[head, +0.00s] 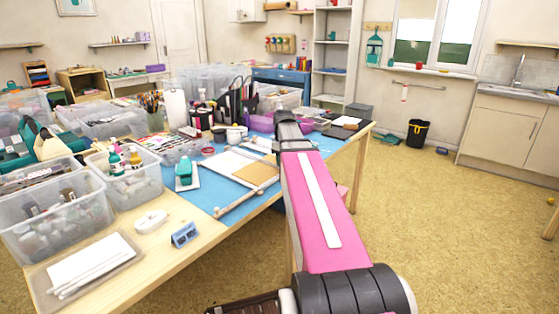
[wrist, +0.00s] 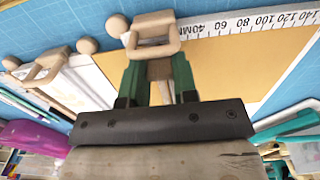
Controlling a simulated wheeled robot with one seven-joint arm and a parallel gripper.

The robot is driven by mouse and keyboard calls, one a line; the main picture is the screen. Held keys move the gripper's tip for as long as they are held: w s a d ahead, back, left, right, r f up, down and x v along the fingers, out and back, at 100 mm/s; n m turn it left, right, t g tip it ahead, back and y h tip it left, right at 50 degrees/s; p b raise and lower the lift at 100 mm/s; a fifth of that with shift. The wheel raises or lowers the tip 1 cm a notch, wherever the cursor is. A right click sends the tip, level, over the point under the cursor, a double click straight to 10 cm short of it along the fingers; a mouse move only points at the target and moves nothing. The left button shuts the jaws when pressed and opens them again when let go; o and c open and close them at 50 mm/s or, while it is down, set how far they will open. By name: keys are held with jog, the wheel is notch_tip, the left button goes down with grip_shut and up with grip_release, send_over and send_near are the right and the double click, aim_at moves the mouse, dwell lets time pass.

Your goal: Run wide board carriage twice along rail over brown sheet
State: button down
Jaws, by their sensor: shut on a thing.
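In the wrist view, the green fingers of my gripper (wrist: 159,72) are closed on the brown upright grip of a pale wooden carriage (wrist: 152,24). The carriage is at the left end of a white marked rail (wrist: 250,21), beside the brown sheet (wrist: 222,68). I cannot tell whether its underside touches the sheet. A second wooden carriage (wrist: 42,68) with round knobs stands to the left, apart from my gripper. In the head view, the brown sheet (head: 257,173) lies on a white board on the blue mat. My pink arm hides my gripper there.
The blue mat (head: 203,198) covers the table's middle. A teal stamp-like tool (head: 184,172) and clear bins (head: 62,205) stand to the left. A blue clock-like block (head: 184,235) sits near the front edge.

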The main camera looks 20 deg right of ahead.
jog(key=c, duration=0.9)
grip_release()
notch_tip(320, 180, up, 11)
jog(key=shift+f, duration=0.1)
